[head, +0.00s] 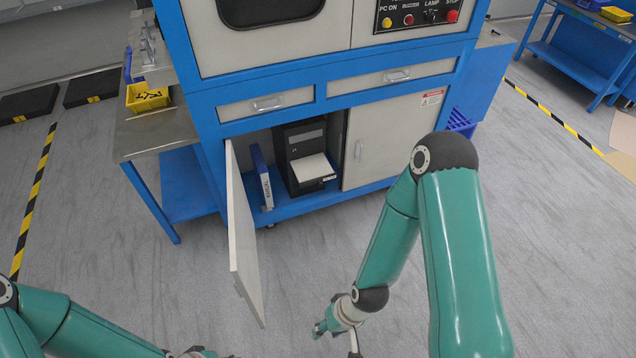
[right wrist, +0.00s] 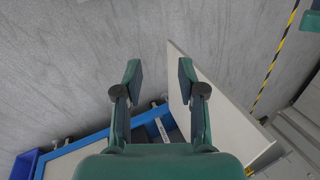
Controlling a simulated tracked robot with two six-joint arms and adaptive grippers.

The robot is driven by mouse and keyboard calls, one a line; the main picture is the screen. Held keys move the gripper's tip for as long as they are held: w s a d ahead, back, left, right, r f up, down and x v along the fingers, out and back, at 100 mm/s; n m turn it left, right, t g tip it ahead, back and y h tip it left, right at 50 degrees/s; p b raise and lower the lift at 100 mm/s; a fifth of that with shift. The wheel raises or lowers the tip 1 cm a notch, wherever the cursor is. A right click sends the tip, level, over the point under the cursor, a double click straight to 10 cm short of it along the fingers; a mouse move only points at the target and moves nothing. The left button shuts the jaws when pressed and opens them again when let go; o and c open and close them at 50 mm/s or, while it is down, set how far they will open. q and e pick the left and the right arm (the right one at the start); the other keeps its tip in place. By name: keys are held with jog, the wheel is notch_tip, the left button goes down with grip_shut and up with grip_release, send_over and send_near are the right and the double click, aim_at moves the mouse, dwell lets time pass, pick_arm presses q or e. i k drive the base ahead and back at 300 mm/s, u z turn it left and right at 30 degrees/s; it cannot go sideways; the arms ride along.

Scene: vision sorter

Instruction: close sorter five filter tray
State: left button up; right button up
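The blue and white sorter cabinet (head: 345,100) stands in the upper middle of the head view. Its lower left door (head: 243,235) hangs open toward me. Inside is a black unit (head: 305,140) with a pale tray (head: 312,168) sticking out of its front; I take this as the filter tray. My right gripper (head: 325,325) is low in front of the cabinet, right of the open door and apart from the tray. In the right wrist view its fingers (right wrist: 157,78) are spread and empty, with the door (right wrist: 220,115) right of them.
A blue binder (head: 261,178) stands beside the black unit. The lower right door (head: 385,130) is shut. A side table (head: 150,130) with a yellow bin (head: 147,98) is at the left. Grey floor in front of the cabinet is clear.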

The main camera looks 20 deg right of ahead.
aim_at(315, 168)
jog(key=z, duration=1.5)
jog(key=i, duration=0.1)
jog(key=u, duration=2.9)
jog(key=k, duration=0.8)
jog(key=z, duration=0.85)
jog(key=i, duration=1)
jog(key=z, duration=0.1)
